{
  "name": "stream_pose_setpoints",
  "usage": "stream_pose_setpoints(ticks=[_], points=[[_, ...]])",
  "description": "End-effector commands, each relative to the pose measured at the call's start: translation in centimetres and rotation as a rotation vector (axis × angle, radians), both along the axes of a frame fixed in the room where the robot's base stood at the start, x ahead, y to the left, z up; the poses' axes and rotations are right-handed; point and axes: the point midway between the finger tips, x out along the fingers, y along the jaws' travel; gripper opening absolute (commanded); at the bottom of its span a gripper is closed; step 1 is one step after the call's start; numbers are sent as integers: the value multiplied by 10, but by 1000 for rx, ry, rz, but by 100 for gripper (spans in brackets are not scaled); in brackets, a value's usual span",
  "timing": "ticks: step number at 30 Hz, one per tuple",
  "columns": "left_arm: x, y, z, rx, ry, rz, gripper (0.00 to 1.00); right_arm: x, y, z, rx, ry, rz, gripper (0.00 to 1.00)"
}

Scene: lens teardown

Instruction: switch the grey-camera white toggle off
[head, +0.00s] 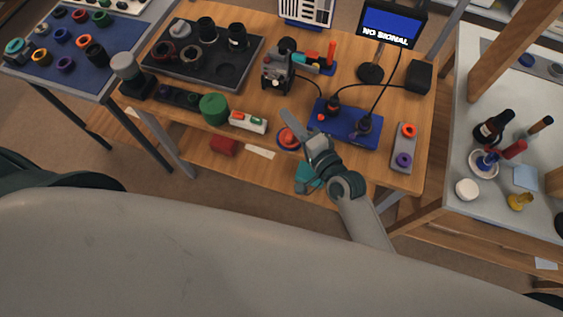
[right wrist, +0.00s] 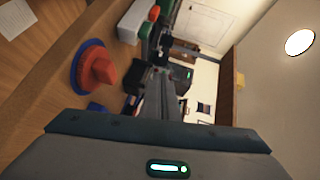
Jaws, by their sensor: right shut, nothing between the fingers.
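A dark grey camera-like device (head: 277,75) stands at the middle of the wooden workbench, with a cable running from it. I cannot make out a white toggle on it at this size. A white box (head: 248,122) with a green and a red button lies near the front edge; it also shows in the right wrist view (right wrist: 133,24). My right gripper (head: 287,116) is shut and empty above the front of the bench, to the right of the white box. Its fingers also show in the right wrist view (right wrist: 163,82). My left gripper is not in view.
A blue board (head: 349,124) with cabled black parts lies to the right. A monitor (head: 391,22) reads "NO SIGNAL". A black tray (head: 222,75) holds lens parts. A green cylinder (head: 214,108) stands left of the white box.

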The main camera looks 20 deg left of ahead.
Motion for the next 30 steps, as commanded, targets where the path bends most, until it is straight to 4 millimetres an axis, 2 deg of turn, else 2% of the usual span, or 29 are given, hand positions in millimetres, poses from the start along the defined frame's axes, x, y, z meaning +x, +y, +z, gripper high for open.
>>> stream_pose_setpoints(ticks=[1,18,24,30], points=[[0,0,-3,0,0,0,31,-11,-1,-1,3,2,0,0],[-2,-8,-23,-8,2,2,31,-109,-13,13,1,1,0,0],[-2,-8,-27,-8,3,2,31,-130,-16,17,0,0,0,0],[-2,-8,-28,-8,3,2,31,-137,-17,19,0,-1,0,0]])
